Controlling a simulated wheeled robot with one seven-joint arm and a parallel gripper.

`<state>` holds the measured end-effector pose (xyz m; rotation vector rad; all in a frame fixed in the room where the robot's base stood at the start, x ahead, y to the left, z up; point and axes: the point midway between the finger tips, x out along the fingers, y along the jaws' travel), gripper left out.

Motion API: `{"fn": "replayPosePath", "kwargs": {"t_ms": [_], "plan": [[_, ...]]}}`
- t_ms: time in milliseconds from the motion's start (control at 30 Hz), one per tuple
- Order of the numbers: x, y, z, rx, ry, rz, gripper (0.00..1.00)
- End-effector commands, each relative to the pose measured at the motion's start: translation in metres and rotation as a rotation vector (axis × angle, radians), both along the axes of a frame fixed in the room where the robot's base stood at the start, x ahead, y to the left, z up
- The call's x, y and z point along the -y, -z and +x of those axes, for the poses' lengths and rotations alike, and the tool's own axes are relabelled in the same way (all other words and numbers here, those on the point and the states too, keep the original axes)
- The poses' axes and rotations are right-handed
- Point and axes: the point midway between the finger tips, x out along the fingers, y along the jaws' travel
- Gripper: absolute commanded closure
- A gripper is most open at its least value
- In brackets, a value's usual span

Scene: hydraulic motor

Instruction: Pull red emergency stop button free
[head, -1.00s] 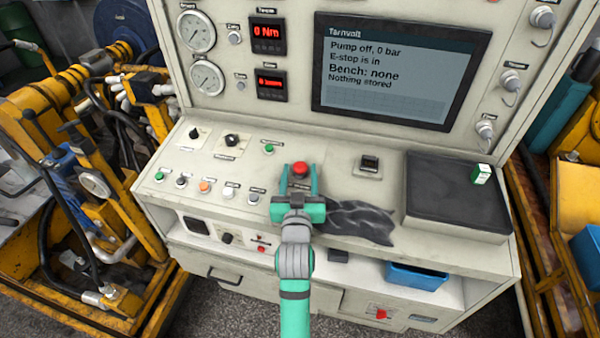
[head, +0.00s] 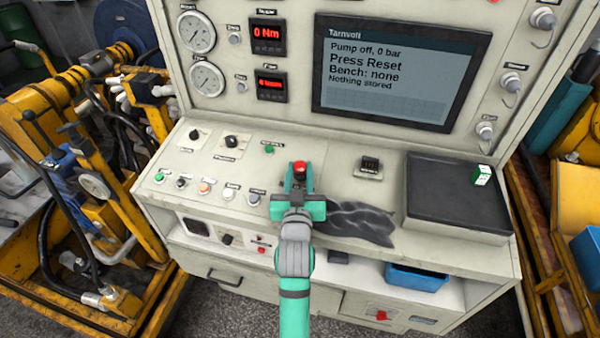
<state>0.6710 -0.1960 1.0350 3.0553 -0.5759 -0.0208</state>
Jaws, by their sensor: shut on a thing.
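The red emergency stop button (head: 300,167) stands on the sloped cream console (head: 335,185), near its middle. My gripper (head: 300,176) reaches up from the front and its teal fingers are closed on the sides of the button. The red cap shows between the fingertips; its base is hidden by the gripper. The screen (head: 400,72) above reads "Pump off, 0 bar", "Press Reset", "Bench: none" and "Nothing stored".
A dark cloth (head: 355,222) lies just right of my gripper. A black tray (head: 455,195) with a small green and white box (head: 481,175) is at the right. A row of push buttons (head: 205,187) and knobs lies left. A blue bin (head: 417,278) sits on the shelf below.

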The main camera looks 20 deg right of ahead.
Motion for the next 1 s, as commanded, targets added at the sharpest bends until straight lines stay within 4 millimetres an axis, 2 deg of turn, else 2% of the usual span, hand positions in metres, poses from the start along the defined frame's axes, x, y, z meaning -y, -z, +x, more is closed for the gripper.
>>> {"fn": "replayPosePath", "kwargs": {"t_ms": [67,100,167,200,467,633,1000], "plan": [[-0.001,-0.005,-0.001,0.012,0.000,-0.003,1.00],[-0.001,-0.006,-0.001,0.012,0.000,-0.004,0.68],[-0.001,-0.006,-0.001,0.012,0.000,-0.003,0.54],[-0.001,-0.005,-0.001,0.012,0.000,-0.003,0.51],[-0.001,-0.004,-0.001,0.008,0.000,-0.003,0.51],[-0.004,-0.002,-0.009,0.005,0.000,-0.005,0.51],[-0.026,-0.003,-0.065,0.007,-0.001,-0.005,0.51]]}}
